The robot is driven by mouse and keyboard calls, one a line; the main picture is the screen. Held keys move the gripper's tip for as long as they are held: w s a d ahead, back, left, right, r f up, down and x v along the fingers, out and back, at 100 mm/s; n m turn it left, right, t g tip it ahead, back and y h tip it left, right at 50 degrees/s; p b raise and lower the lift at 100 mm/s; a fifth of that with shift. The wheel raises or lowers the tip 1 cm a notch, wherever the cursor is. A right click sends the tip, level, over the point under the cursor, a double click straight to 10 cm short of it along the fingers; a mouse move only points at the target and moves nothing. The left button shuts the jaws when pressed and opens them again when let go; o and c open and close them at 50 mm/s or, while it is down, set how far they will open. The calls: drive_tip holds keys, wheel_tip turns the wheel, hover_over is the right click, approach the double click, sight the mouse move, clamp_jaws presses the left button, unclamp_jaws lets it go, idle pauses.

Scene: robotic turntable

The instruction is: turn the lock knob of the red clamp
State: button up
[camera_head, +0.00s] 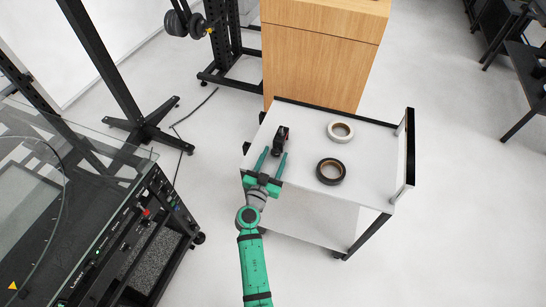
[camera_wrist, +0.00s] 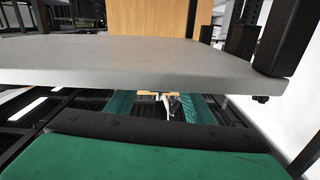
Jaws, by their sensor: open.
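The clamp (camera_head: 281,140) looks like a small, mostly dark object with a bit of red. It stands on the white cart top (camera_head: 300,124) near its left side. My green gripper (camera_head: 274,154) is open, with its two fingers pointing toward the clamp from the near side. The clamp appears just beyond or between the fingertips; I cannot tell which, nor their height. The lock knob is too small to make out. In the wrist view my fingers (camera_wrist: 158,104) show apart below a grey slab edge, with their tips unclear. I cannot identify the clamp there.
A white tape roll (camera_head: 340,131) and a black tape roll (camera_head: 331,171) lie right of the clamp. The cart has a raised dark panel (camera_head: 410,147) on its right. A wooden cabinet (camera_head: 318,55) stands behind. A glass-topped machine (camera_head: 75,200) stands left, with floor between.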

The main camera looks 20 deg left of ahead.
drive_tip(key=shift+s, duration=0.1)
drive_tip(key=c, duration=1)
drive_tip(key=shift+c, duration=0.3)
drive_tip(key=shift+n, duration=0.3)
drive_tip(key=n, duration=0.3)
drive_tip(key=shift+a, duration=0.15)
drive_tip(key=shift+n, duration=0.6)
drive_tip(key=o, duration=1.1)
drive_tip(key=shift+c, duration=0.2)
